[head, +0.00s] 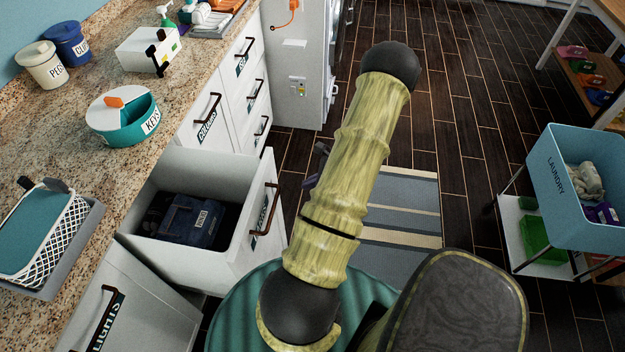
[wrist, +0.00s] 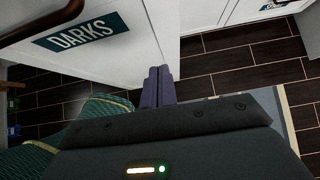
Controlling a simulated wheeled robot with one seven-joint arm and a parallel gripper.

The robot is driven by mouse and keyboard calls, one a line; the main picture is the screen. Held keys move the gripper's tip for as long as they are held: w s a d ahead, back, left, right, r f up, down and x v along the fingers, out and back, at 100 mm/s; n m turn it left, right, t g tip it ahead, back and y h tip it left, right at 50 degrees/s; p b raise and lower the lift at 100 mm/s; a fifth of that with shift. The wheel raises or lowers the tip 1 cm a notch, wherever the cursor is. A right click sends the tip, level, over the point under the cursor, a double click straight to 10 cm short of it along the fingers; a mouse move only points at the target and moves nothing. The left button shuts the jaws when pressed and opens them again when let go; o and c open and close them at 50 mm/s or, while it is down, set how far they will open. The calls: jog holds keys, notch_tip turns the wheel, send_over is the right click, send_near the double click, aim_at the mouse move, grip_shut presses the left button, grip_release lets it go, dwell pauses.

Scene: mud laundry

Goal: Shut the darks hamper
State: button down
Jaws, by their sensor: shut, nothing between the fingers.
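The darks hamper (head: 262,240) is a white pull-out drawer below the counter. It stands open, with folded dark clothes (head: 190,219) inside. Its front has a dark bar handle (head: 265,208), and in the wrist view the DARKS label (wrist: 82,32) shows beside part of the handle (wrist: 42,22). My gripper (wrist: 158,76) has its purple fingers together and empty, low by the right edge of the hamper's front panel. I cannot tell whether they touch it. In the head view my arm mostly hides the gripper (head: 312,178).
The lights front (head: 120,300) and the colours front (head: 190,130) flank the hamper. The counter holds a teal keys bowl (head: 125,118) and a basket (head: 40,235). A striped rug (head: 400,215) lies on the floor. A blue laundry bin (head: 555,205) stands at right.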

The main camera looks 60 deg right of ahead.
aim_at(274, 190)
jog(key=shift+w+a+f+p, duration=0.2)
jog(key=shift+w+a+f, duration=0.45)
jog(key=shift+w, duration=0.7)
jog(key=shift+w+a+f+p, duration=0.15)
jog(key=shift+w+a+f, duration=0.3)
jog(key=shift+w+f, duration=0.6)
jog(key=shift+w+a+f+p, duration=0.2)
jog(key=shift+w+a+f, duration=0.35)
jog(key=shift+w, duration=1.05)
jog(key=shift+w, duration=0.1)
